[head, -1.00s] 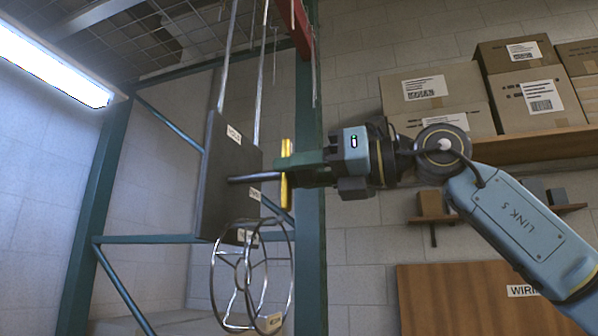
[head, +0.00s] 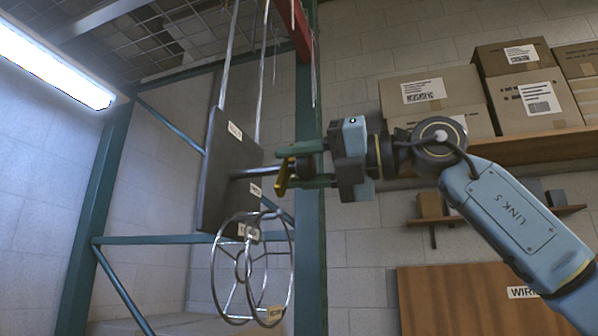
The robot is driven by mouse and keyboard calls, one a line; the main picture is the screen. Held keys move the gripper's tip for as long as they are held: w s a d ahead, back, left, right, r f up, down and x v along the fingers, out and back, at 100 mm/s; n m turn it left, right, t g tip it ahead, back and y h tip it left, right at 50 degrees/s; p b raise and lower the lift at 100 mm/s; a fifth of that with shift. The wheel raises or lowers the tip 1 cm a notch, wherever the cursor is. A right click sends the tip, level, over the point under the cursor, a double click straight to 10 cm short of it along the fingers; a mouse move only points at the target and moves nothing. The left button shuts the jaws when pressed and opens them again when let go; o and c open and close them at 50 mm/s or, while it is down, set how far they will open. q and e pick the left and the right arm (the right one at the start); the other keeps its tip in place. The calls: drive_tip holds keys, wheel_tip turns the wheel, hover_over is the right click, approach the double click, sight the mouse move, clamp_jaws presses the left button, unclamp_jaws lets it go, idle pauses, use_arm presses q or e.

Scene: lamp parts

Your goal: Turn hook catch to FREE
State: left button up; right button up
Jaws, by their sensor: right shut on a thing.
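The hook catch has a yellow handle (head: 283,173) on a dark hub, at the end of a metal rod (head: 252,172) that sticks out from a dark hanging plate (head: 230,178). Small white labels sit on the plate, too small to read here. My right gripper (head: 303,166) reaches in from the right and is shut on the catch, with one green finger above the hub and one below. The yellow handle looks short and slightly tilted from this angle. My left gripper is not in view.
A round wire cage (head: 252,268) hangs just below the plate. A teal frame post (head: 309,240) stands close behind the gripper. Cardboard boxes (head: 430,90) stand on a shelf (head: 535,144) at the right. A lit tube lamp (head: 55,65) is at the upper left.

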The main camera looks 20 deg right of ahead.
drive_tip(key=m+b, duration=0.2)
drive_tip(key=m, duration=0.4)
drive_tip(key=shift+f+m, duration=0.1)
drive_tip(key=shift+m, duration=0.2)
drive_tip(key=m+b, duration=0.1)
drive_tip(key=m, duration=0.3)
drive_tip(key=shift+m, duration=0.4)
drive_tip(key=o, duration=1)
drive_tip(key=b+v, duration=0.2)
drive_tip(key=v, duration=1.1)
drive_tip(key=shift+s+d, duration=0.2)
